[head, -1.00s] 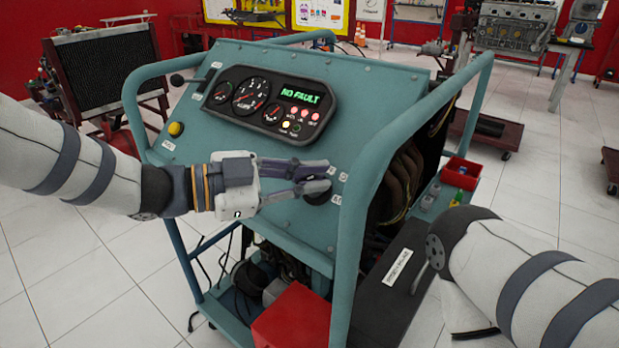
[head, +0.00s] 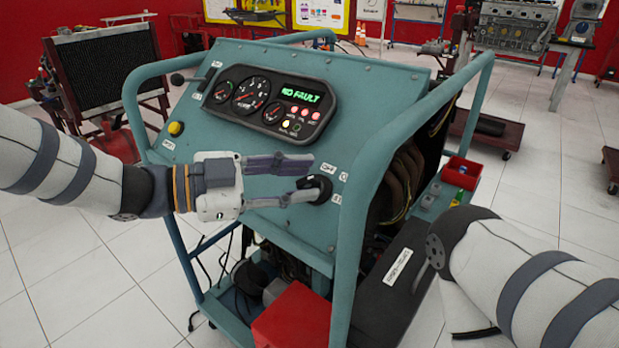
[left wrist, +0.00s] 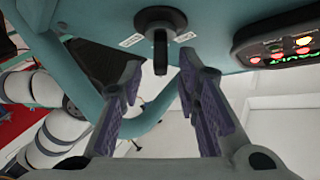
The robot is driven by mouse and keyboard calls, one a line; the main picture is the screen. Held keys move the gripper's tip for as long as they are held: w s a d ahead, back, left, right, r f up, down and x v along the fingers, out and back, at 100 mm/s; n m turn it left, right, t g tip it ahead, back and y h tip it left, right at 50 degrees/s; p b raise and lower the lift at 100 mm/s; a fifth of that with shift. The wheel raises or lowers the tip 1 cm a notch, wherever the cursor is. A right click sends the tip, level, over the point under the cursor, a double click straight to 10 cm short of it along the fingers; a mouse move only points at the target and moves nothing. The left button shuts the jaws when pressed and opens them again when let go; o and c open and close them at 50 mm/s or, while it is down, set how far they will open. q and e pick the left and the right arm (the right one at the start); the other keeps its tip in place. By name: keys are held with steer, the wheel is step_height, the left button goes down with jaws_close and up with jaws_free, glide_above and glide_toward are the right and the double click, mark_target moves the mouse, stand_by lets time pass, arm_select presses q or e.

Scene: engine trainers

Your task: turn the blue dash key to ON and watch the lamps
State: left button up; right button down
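The dash key (head: 326,186) sits in a round black switch at the right of the teal panel. It looks black, not blue, and also shows in the left wrist view (left wrist: 160,52). Small white labels flank it. My left gripper (head: 314,177) is open, its fingers apart on either side of the key; in the left wrist view (left wrist: 160,68) gaps show between key and fingers. The lamps (head: 304,112) on the black dash cluster show red, with a yellow one (head: 286,124) below. The green display (head: 301,94) reads NO FAULT. My right gripper is out of view.
The teal tube frame (head: 362,190) rises close to the right of the key. A yellow button (head: 175,128) is at the panel's left. A red bin (head: 461,172) stands on the right side shelf. My right forearm crosses the lower right.

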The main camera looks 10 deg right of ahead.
arm_select(q)
steer(key=s+a+r, duration=0.1)
steer(key=a, duration=0.8)
steer(key=shift+s+a+r, duration=0.2)
steer(key=shift+a, duration=0.1)
